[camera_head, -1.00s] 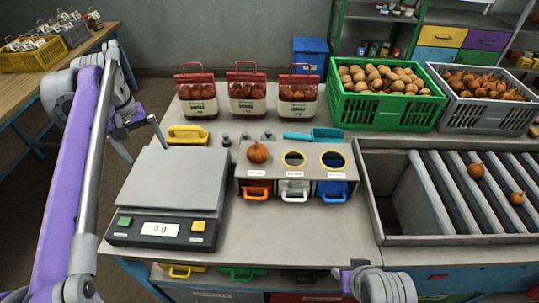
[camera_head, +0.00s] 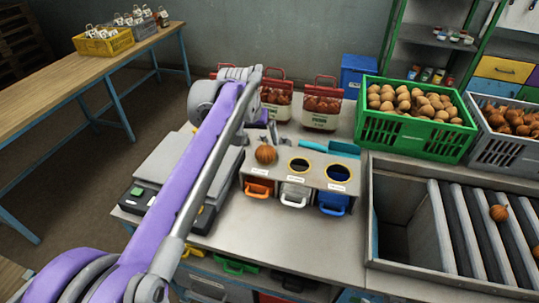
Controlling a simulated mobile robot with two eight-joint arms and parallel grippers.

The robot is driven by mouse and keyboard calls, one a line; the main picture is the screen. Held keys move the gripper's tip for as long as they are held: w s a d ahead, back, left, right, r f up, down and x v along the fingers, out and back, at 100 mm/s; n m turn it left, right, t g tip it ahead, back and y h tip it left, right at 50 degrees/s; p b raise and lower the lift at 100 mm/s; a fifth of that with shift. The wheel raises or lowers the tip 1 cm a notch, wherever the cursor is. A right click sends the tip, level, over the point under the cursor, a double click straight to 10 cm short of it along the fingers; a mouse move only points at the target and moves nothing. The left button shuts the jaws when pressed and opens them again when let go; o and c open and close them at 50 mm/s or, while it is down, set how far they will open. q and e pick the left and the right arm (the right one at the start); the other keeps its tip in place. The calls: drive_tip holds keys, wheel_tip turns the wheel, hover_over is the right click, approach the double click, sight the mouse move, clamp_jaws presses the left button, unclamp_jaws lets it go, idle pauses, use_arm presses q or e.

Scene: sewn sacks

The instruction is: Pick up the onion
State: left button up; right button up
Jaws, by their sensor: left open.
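A brown-orange onion (camera_head: 265,154) sits on the left hole of a small grey sorting stand (camera_head: 312,171) on the bench. My left arm reaches in from the lower left, and its open gripper (camera_head: 268,132) is just behind and above this onion, apart from it as far as I can see. The wrist partly hides the gripper's fingers. Another onion (camera_head: 498,213) lies on the slatted rollers at the right, with one more at the right edge. My right gripper is out of view.
My left arm covers part of the scale (camera_head: 160,165) and sacks. Red-topped sacks (camera_head: 322,104) stand behind the stand. A green crate (camera_head: 412,137) of potato-like produce and a grey crate (camera_head: 491,147) of onions stand back right. Bare bench (camera_head: 325,240) lies in front of the stand.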

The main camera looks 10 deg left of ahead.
sight(264, 150)
use_arm(q)
drive_tip(key=x, duration=0.3)
drive_tip(key=shift+a, duration=0.15)
drive_tip(key=shift+d+x, duration=0.2)
drive_tip(key=shift+x, duration=2.95)
drive_tip(key=shift+r, duration=0.1)
drive_tip(key=c, duration=1.5)
